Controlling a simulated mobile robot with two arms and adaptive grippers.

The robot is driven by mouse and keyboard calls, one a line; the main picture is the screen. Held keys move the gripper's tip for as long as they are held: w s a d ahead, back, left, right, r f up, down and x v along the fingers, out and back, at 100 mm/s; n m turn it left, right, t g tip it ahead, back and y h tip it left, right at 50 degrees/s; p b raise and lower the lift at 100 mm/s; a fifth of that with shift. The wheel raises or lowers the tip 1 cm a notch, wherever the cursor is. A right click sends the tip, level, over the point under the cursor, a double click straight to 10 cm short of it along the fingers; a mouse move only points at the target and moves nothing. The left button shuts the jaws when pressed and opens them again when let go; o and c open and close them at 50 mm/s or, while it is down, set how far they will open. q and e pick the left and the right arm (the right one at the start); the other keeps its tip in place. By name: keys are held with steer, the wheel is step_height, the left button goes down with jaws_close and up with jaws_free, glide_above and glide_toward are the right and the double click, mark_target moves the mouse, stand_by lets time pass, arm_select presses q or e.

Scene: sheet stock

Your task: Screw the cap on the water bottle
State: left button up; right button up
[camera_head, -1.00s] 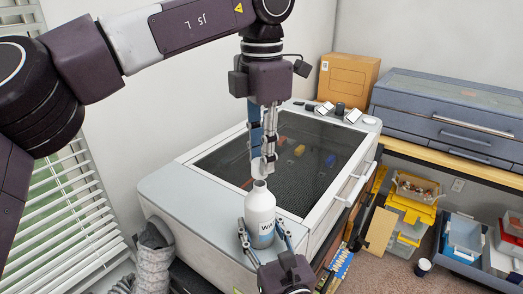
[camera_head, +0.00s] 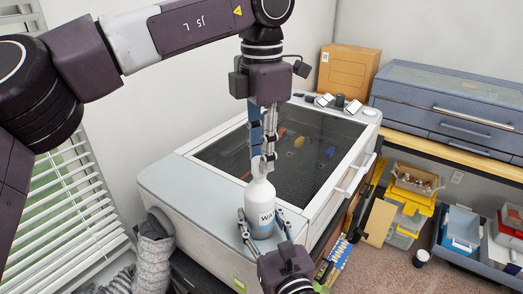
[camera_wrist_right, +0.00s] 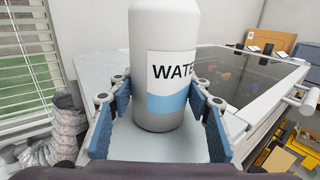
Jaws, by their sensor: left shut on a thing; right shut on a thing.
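The white water bottle (camera_head: 260,205) stands upright on the pale front edge of the machine's top, its blue label facing forward. It fills the middle of the right wrist view (camera_wrist_right: 165,60). My right gripper (camera_head: 262,237) is shut around its lower body, with blue finger pads on both sides in the wrist view (camera_wrist_right: 160,120). My left gripper (camera_head: 262,160) points straight down over the bottle's neck, shut on the small white cap. The cap is mostly hidden by the fingertips and meets the bottle's mouth; I cannot tell whether its threads engage.
The machine (camera_head: 165,187) has a dark glass window (camera_head: 300,160) behind the bottle. A cardboard box (camera_head: 347,72) and a blue drawer cabinet (camera_head: 450,105) stand behind. Yellow bins (camera_head: 410,200) sit at right. Window blinds (camera_head: 75,200) and a grey hose (camera_head: 155,255) are at left.

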arm_select(q)
steer(key=shift+f, duration=0.6)
stand_by(0.3)
steer(key=m, duration=0.5)
steer(key=shift+m, duration=0.3)
steer(key=m, duration=0.5)
steer(key=shift+s+m, duration=0.15)
steer(key=shift+m, duration=0.15)
steer(key=m, duration=0.5)
steer(key=shift+a+m, duration=0.15)
steer(key=shift+m, duration=0.15)
steer(key=m, duration=0.5)
steer(key=shift+a, duration=0.1)
steer(key=m, duration=0.6)
steer(key=shift+a, duration=0.1)
steer(key=m, duration=0.6)
